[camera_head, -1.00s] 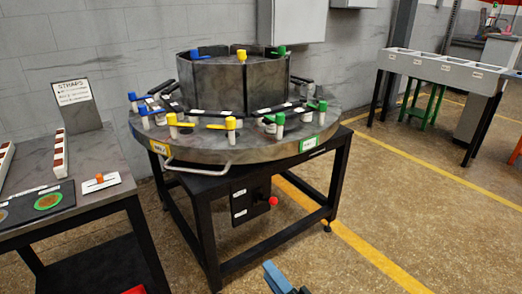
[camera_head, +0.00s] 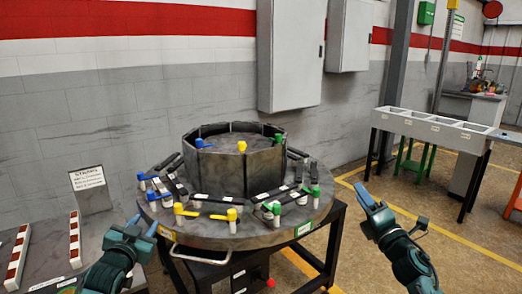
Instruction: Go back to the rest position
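My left gripper (camera_head: 143,225) is raised at the lower left, in front of the round furnace table and to the right of the side bench. Its blue fingertips look apart and nothing shows between them. My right gripper (camera_head: 394,208) is raised at the right, over open floor beside the round table. Its light blue finger and darker blue finger stand apart with nothing between them. Both wrists are dark green and bent upward into view.
The round grey table (camera_head: 215,240) carries a ring-shaped furnace wall (camera_head: 225,170) and several yellow, blue and green clamps. A bench with a sign (camera_head: 88,178) is at left. A white tray stand (camera_head: 430,127) is at the back right. Floor between is clear.

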